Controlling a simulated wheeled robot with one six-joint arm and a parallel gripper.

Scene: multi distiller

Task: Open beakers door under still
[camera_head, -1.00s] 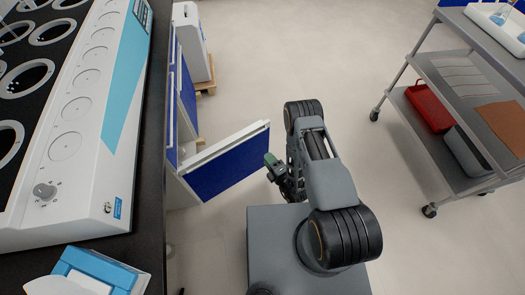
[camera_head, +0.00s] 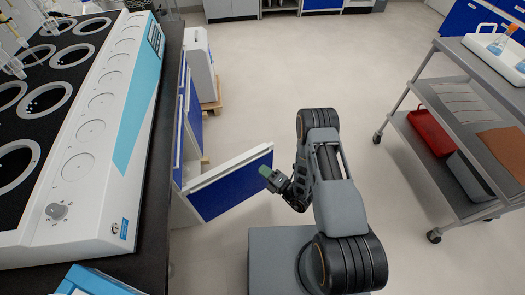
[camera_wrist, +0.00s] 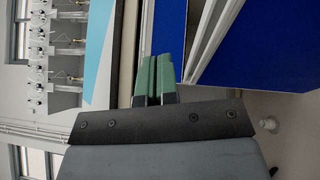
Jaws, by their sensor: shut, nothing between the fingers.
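The cabinet door (camera_head: 235,188), blue with a white top edge, stands swung out from the cabinet under the still (camera_head: 105,130). The still is a long white and light-blue unit with round openings in its black top. My gripper (camera_head: 265,171) is at the outer end of the door, on its near right side; I cannot tell if it touches. In the wrist view my green fingers (camera_wrist: 155,78) are together and empty. A blue panel with a white edge (camera_wrist: 265,45) is to their right there. The cabinet's inside is mostly hidden.
A grey wheeled cart (camera_head: 455,105) stands at the right, with a red case (camera_head: 432,131) on its lower shelf. A white machine (camera_head: 201,65) stands on a wooden base beyond the cabinets. Open floor (camera_head: 330,70) lies between bench and cart.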

